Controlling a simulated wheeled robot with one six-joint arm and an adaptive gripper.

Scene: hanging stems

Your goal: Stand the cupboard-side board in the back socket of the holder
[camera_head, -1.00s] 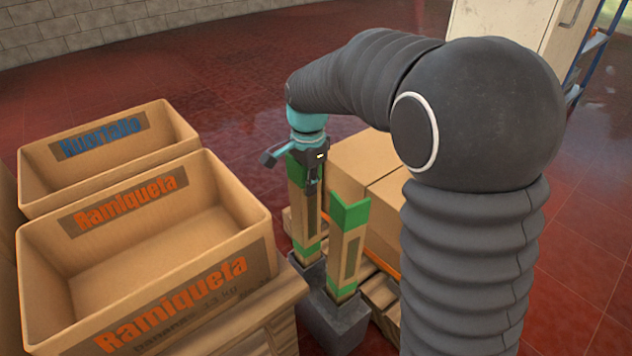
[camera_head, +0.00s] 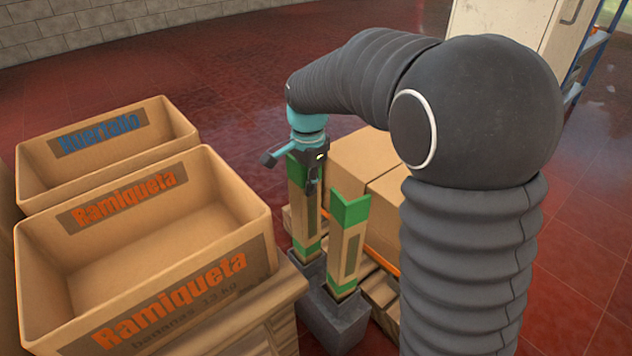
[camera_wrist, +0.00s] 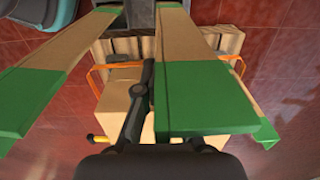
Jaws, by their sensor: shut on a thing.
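A tan angled board (camera_head: 303,207) with green ends stands upright under my gripper (camera_head: 313,165). My gripper is shut on its green top, which also shows close up in the wrist view (camera_wrist: 205,92). Its lower end meets the back grey socket of the holder (camera_head: 311,268); how deep it sits is hidden. A second, similar board (camera_head: 347,245) stands in the front grey socket (camera_head: 335,322), slightly tilted and apart from the held one. It shows at the left of the wrist view (camera_wrist: 85,45). My gripper hides part of the held board's top.
Open cartons, one with orange lettering (camera_head: 170,300) and one with blue lettering (camera_head: 100,135), stand at the left. Closed cardboard boxes (camera_head: 360,160) on a pallet lie close behind the boards. A pale cupboard (camera_head: 510,25) stands at the upper right. The red floor behind is clear.

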